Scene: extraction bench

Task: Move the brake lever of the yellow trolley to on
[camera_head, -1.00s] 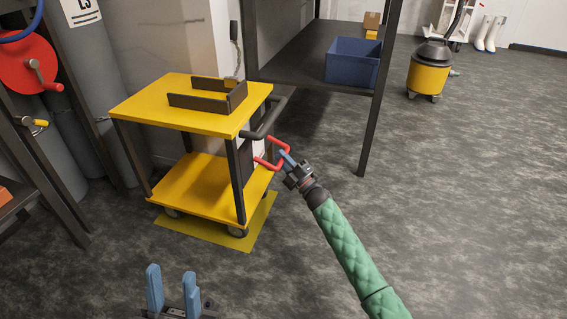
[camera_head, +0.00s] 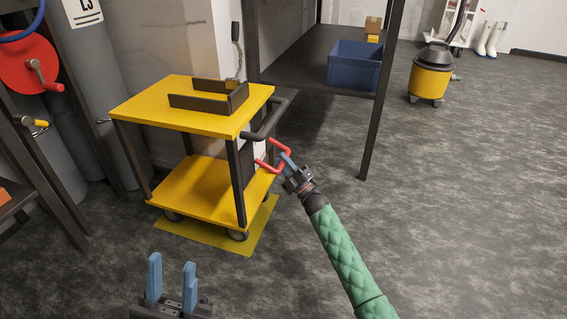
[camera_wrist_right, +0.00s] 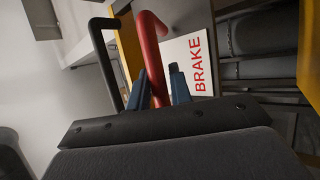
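The yellow trolley (camera_head: 185,118) stands on the floor left of centre in the head view, with a dark push handle on its right end. Its red brake lever (camera_head: 262,164) sticks out below that handle. In the right wrist view the red lever (camera_wrist_right: 152,50) runs up between the blue fingers, in front of a white plate marked BRAKE (camera_wrist_right: 186,55). My right gripper (camera_head: 286,160) is at the lever's outer part; its fingers (camera_wrist_right: 160,88) lie close against both sides, shut on it. My left gripper (camera_head: 172,280) is open and empty, low in front of the trolley.
A dark bracket-shaped piece (camera_head: 200,103) lies on the trolley's top. The trolley stands on a yellow floor patch (camera_head: 200,238). A shelf with a blue bin (camera_head: 354,65) is behind right. A yellow vacuum (camera_head: 430,80) stands further back. Floor on the right is clear.

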